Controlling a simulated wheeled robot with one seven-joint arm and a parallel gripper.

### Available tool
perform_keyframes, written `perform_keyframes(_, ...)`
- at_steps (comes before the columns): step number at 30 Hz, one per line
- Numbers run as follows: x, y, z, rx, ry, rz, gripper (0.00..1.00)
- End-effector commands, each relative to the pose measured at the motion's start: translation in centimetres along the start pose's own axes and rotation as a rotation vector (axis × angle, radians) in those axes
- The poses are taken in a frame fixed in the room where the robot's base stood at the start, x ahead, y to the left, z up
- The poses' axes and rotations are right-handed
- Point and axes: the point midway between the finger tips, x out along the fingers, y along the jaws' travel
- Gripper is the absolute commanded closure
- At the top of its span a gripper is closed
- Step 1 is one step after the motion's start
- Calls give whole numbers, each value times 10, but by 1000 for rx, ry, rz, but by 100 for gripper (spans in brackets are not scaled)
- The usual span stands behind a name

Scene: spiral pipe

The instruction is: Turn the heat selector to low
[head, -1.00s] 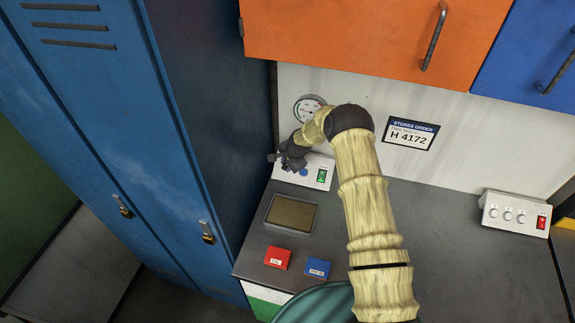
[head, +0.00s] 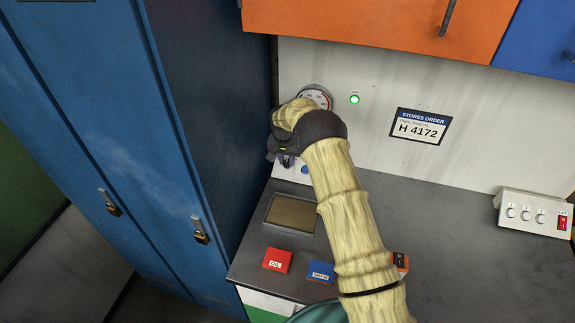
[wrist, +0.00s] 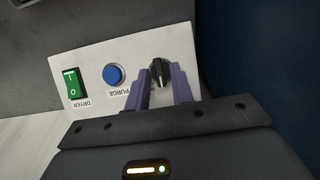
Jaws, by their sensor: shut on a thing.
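A white control panel (wrist: 105,65) carries a black knob (wrist: 159,69) with a pale pointer line, a blue button (wrist: 113,74) marked PURGE and a green rocker switch (wrist: 73,84) marked DRYER. My gripper (wrist: 158,80) has its purple fingers on either side of the black knob and is shut on it. Any label by the knob is hidden by the fingers. In the head view my gripper (head: 287,160) is over the left end of the panel, and my arm hides most of the panel, including the green switch.
A blue locker (head: 120,140) stands close on the left. A round gauge (head: 318,95) and a lit green lamp (head: 354,99) are on the wall. A tray (head: 290,214), a red block (head: 277,260) and a blue block (head: 321,271) lie on the counter. Another panel (head: 535,213) stands right.

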Motion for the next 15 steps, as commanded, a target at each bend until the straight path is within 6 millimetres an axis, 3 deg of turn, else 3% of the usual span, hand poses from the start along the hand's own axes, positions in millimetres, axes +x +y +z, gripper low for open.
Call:
perform_keyframes(1, 7, -1, 3, -42, -4, 22, 99)
perform_keyframes(15, 5, -3, 4, -310, -8, 156, 100)
